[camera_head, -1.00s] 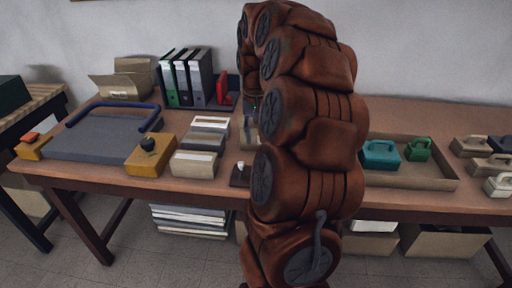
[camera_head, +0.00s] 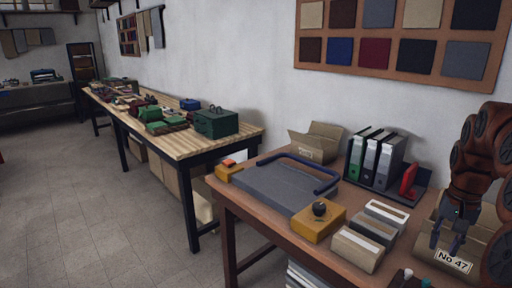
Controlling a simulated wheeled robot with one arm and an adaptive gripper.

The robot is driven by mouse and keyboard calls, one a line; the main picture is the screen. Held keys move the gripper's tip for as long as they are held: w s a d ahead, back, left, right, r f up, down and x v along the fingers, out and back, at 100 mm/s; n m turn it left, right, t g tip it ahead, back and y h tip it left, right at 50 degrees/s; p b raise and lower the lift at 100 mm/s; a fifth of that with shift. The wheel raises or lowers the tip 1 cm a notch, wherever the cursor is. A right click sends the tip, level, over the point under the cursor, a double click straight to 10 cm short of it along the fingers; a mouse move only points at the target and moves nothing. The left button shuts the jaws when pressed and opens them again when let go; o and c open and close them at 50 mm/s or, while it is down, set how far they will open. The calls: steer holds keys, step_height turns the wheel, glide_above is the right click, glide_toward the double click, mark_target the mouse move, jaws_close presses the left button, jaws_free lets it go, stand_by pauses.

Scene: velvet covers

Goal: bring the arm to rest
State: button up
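My brown arm stands at the right edge of the head view, partly cut off by the frame. My gripper (camera_head: 447,232) hangs from it, pointing down, with two dark fingers. The fingers look apart, and I see nothing held between them. It is in front of or over a tan box labelled "No 47" (camera_head: 458,262), on the right part of the brown table (camera_head: 262,220). I cannot tell whether the fingers touch the box.
On the brown table are a grey board with a blue bar (camera_head: 282,186), a yellow block with a black knob (camera_head: 319,220), card boxes (camera_head: 357,248), binders (camera_head: 375,158) and an open carton (camera_head: 315,143). A slatted bench (camera_head: 180,142) stands behind left. The left floor (camera_head: 75,200) is clear.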

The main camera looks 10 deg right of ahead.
steer(key=s+a+r+n+p, duration=0.2)
steer(key=a, duration=0.8)
steer(key=s+a+r+n+p, duration=0.2)
steer(key=a+n+p, duration=0.1)
steer(key=a, duration=0.6)
steer(key=s+a+f+n+g+p, duration=0.1)
steer(key=s+a+f+n+p, duration=0.1)
steer(key=s+a, duration=1.1)
steer(key=s+n+p, duration=0.1)
steer(key=s+p, duration=0.1)
steer(key=s, duration=0.1)
steer(key=shift+f+n+g+p, duration=0.2)
steer(key=shift+n+g+p, duration=0.2)
